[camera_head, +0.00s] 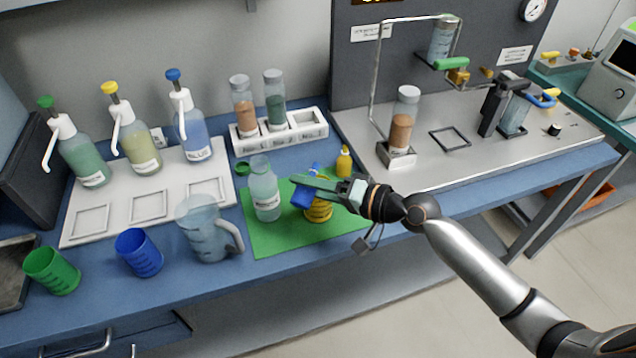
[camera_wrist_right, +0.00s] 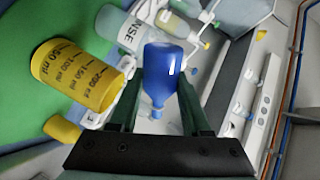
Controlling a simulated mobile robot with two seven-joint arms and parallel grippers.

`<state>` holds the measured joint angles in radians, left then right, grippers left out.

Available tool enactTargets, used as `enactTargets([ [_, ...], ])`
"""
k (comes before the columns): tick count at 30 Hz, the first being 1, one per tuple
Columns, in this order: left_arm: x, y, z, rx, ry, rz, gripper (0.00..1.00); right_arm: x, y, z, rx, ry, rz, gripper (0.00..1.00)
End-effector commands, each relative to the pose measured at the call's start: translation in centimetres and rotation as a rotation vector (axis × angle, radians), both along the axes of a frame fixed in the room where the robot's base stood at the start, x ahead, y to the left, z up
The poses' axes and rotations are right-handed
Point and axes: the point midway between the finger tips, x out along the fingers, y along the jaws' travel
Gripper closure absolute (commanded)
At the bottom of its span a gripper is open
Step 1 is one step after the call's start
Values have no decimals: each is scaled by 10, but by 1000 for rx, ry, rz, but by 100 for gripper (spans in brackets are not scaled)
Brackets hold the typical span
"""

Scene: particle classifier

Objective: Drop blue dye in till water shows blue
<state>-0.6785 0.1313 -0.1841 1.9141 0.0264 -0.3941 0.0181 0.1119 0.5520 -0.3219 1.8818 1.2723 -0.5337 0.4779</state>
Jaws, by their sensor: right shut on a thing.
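My right gripper (camera_head: 302,186) is shut on a small blue dye bottle (camera_head: 304,197) above the green mat (camera_head: 275,235). In the right wrist view the blue bottle (camera_wrist_right: 165,72) sits between both fingers, its narrow nozzle toward the bottom of that picture. A clear bottle (camera_head: 265,192) with a white label and pale liquid stands uncapped just left of the gripper. No blue shows in it. A yellow graduated cup (camera_head: 319,210) stands below and right of the blue bottle, partly hidden by it and the gripper. My left gripper is not in view.
A yellow dropper bottle (camera_head: 344,162) stands behind the gripper. A clear jug (camera_head: 205,232), a blue cup (camera_head: 139,252) and a green cup (camera_head: 52,270) stand at the left front. Pump bottles stand on a white tray (camera_head: 85,230). A metal stand (camera_head: 398,155) is at the right.

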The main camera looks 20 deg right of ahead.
Motion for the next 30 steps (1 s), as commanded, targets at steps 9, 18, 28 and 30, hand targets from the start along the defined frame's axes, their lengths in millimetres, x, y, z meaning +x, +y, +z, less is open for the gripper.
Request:
enactTargets([
  [9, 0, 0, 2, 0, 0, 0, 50, 0, 0, 1, 13, 15, 0, 100],
  [18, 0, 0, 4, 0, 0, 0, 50, 0, 0, 2, 25, 28, -1, 100],
  [28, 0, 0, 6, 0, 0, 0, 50, 0, 0, 3, 39, 44, -1, 100],
  [30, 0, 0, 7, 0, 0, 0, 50, 0, 0, 4, 41, 47, 0, 100],
])
